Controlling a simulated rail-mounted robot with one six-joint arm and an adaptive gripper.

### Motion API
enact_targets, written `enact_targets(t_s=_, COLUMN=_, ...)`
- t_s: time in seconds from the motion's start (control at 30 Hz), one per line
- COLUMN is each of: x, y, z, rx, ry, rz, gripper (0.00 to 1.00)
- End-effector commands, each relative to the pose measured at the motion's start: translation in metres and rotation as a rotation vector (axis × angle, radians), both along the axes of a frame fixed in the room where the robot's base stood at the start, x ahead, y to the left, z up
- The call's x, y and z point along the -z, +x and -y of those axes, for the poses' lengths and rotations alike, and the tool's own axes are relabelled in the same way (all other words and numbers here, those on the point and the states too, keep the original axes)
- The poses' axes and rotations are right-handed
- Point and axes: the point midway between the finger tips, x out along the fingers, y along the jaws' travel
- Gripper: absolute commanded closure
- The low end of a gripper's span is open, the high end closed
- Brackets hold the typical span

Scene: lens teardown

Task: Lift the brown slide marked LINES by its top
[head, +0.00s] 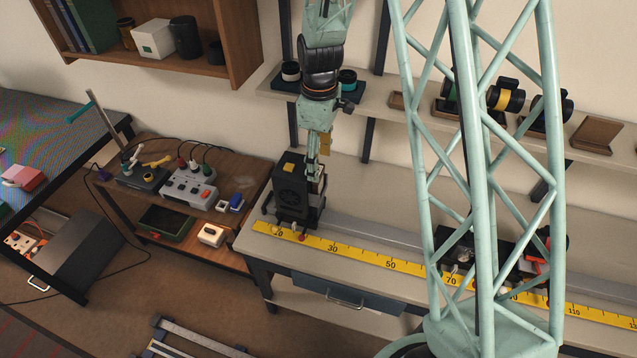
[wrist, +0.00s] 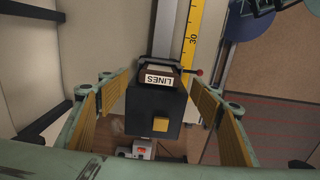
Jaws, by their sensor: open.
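The brown slide marked LINES (wrist: 158,79) stands in a dark holder at the front of the black lamp box (wrist: 152,107), its white label facing up in the wrist view. The black lamp box (head: 290,195) with a yellow patch on top stands at the left end of the bench rail in the head view. My gripper (wrist: 162,88) is open and empty, its yellow-padded fingers spread to the left and right of the slide and box. In the head view my gripper (head: 314,170) is pointing down beside the box and largely hides the slide.
A yellow ruler (head: 362,258) runs along the bench front beside the grey rail (head: 365,238). A red-tipped knob (wrist: 199,72) sits close to the slide's right. Dark equipment (head: 470,250) stands farther along the rail. A shelf (head: 405,103) holding several parts is behind.

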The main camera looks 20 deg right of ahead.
Motion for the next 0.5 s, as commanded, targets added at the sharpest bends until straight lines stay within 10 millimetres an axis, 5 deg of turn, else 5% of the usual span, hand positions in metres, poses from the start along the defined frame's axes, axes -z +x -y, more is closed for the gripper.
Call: enact_targets(t_s=0.5, x=0.013, y=0.0, z=0.001, rx=0.0, ry=0.0, rz=-0.001, gripper=0.41)
